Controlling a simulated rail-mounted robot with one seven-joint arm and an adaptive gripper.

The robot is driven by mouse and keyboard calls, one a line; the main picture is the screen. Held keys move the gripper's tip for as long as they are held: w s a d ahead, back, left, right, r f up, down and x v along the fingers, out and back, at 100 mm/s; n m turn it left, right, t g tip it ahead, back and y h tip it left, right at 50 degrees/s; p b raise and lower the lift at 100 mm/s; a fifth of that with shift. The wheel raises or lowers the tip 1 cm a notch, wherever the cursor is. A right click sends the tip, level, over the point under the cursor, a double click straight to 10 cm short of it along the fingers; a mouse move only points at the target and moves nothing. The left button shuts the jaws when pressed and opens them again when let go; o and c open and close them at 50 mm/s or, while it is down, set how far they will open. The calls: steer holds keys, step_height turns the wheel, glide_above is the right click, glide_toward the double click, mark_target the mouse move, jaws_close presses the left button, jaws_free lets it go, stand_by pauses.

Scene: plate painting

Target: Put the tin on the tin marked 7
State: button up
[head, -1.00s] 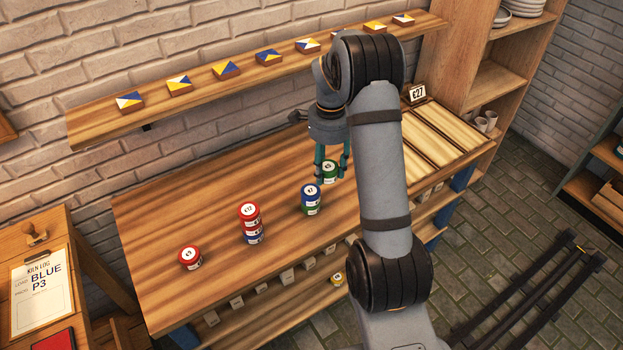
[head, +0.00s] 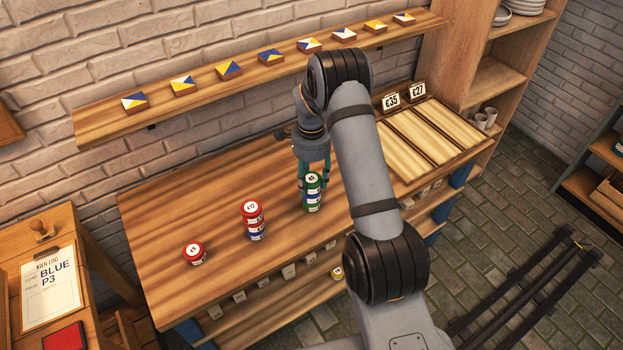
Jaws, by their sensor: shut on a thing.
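My gripper (head: 314,174) is shut on a green tin (head: 313,182) with a white numbered lid. The green tin is directly over a blue tin (head: 312,198) and appears to touch it. The blue tin's lid is covered now, and the lid numbers are too small to read surely. To the left stands another stack, with a red tin (head: 252,208) on top, another red tin (head: 254,222) under it and a blue tin (head: 256,234) at the bottom.
A lone red tin (head: 194,252) stands at the left of the wooden table (head: 170,215). Pale boards (head: 415,140) with price cards (head: 391,102) lie on the right side. A wall shelf (head: 215,95) with several painted tiles runs behind. The table is clear between the stacks.

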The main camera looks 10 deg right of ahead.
mark_target(312, 178)
steer(key=shift+f, duration=0.25)
steer(key=o, duration=1.4)
steer(key=shift+r, duration=0.1)
steer(key=shift+c, duration=0.2)
step_height(312, 178, up, 12)
steer(key=b, duration=0.1)
steer(key=shift+r, duration=0.2)
